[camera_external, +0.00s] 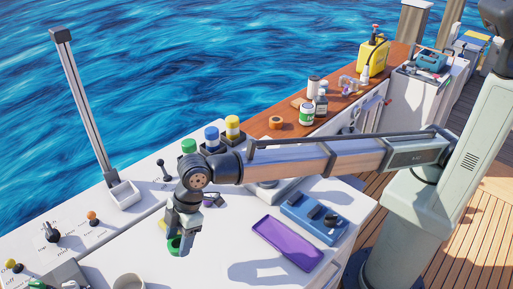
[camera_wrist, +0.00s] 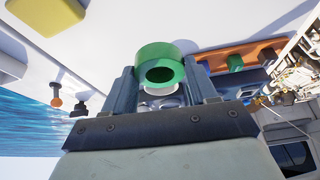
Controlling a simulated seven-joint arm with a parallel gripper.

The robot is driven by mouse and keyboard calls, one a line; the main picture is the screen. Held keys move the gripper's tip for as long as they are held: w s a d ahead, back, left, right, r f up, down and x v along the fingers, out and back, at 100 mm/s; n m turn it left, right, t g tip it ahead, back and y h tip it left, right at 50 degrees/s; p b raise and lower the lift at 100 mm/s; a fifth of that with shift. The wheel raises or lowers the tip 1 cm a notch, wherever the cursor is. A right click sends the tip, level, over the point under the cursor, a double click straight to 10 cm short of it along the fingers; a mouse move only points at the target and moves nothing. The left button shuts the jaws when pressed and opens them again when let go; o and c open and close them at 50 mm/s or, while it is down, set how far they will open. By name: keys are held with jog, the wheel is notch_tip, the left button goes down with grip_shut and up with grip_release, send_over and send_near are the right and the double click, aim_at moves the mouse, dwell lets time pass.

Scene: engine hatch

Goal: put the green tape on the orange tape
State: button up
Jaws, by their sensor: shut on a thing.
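The green tape (camera_external: 174,245) is a short thick ring. It is between the fingers of my gripper (camera_external: 180,236), which is shut on it above the white console top. In the wrist view the green tape (camera_wrist: 142,57) shows at the fingertips of my gripper (camera_wrist: 163,75), with its dark hole facing the camera. The orange tape (camera_external: 276,122) lies on the brown wooden ledge at the back, beside several bottles. It is well away from my gripper, up and to the right in the external view. I cannot pick out the orange tape in the wrist view.
A purple tray (camera_external: 287,243) and a blue block with dark parts (camera_external: 314,219) lie right of my gripper. Green, blue and yellow-topped cylinders (camera_external: 211,139) stand behind my arm. A white bottle (camera_external: 307,114) and a yellow jug (camera_external: 372,56) stand on the ledge.

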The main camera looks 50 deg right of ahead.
notch_tip(320, 180, up, 6)
jog(key=shift+f, duration=0.25)
jog(key=w+d+m, duration=0.2)
jog(key=w+d, duration=0.9)
jog(key=d, duration=0.2)
jog(key=w+d+m+t, duration=0.1)
jog(key=w+d+m, duration=0.1)
jog(key=w+d, duration=0.9)
jog(key=w+d+m+t+h, duration=0.1)
jog(key=w+d+m, duration=0.1)
jog(key=w+d, duration=1)
jog(key=shift+d+m, duration=0.3)
jog(key=shift+d, duration=2.1)
jog(key=w+d+m+t, duration=0.1)
jog(key=w+d+m, duration=0.15)
jog(key=d, duration=0.85)
jog(key=w+d+m, duration=0.1)
jog(key=w+d, duration=0.2)
jog(key=d, duration=0.9)
jog(key=m+h, duration=0.2)
jog(key=m, duration=0.1)
send_over(275, 119)
jog(key=s, duration=0.1)
notch_tip(275, 119, down, 13)
jog(key=shift+t, duration=0.4)
jog(key=shift+d+f, duration=0.15)
jog(key=shift+f, duration=2.6)
jog(key=shift+d+f, duration=0.15)
jog(key=shift+f, duration=2.6)
jog(key=shift+f, duration=0.1)
